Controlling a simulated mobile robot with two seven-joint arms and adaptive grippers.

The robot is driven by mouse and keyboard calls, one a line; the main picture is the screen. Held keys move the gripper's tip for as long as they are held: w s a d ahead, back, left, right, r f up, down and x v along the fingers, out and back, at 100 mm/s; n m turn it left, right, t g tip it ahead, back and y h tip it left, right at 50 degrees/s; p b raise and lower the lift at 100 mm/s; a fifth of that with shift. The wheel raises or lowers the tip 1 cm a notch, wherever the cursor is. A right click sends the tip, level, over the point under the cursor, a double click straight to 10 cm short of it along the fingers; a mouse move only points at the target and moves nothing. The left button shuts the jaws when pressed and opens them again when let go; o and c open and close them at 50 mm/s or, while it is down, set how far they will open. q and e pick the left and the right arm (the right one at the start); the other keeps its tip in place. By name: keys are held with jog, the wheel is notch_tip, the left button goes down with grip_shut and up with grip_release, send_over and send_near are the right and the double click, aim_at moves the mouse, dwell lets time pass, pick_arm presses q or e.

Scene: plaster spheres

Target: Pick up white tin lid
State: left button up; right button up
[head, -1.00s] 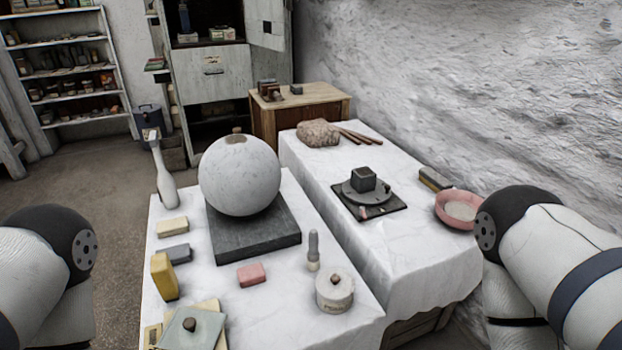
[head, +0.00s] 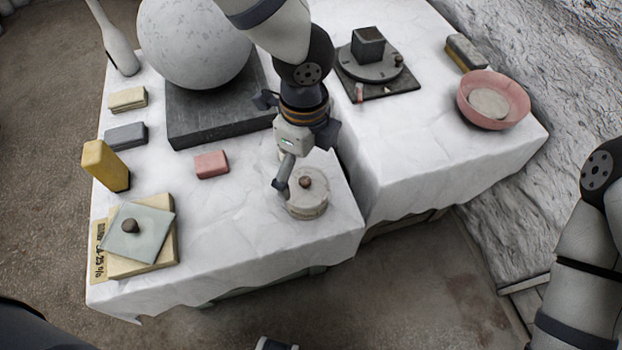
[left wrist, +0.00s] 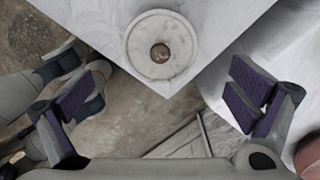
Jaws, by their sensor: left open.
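The white tin lid (head: 317,179) is a round pale disc with a brown knob, lying on a short white tin near the front right corner of the left table. In the left wrist view, the lid (left wrist: 160,63) shows from above at the top, by the table corner. My left gripper (head: 303,160) is open just above and behind the tin, partly covering it in the head view. In the left wrist view its fingers stand wide apart with nothing between the pads.
A big plaster sphere (head: 190,40) rests on a dark slab behind. A pink block (head: 211,164), a yellow block (head: 104,165) and a glass plate (head: 138,235) lie to the left. A pink bowl (head: 515,92) stands on the right table. The cloth left of the tin is clear.

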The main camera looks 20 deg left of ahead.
aim_at(305, 181)
pick_arm(q)
notch_tip(305, 181, down, 6)
jog(key=shift+a+r+b, duration=0.1)
jog(key=shift+b, duration=0.25)
jog(key=c, duration=1.1)
jog(key=shift+c, duration=0.5)
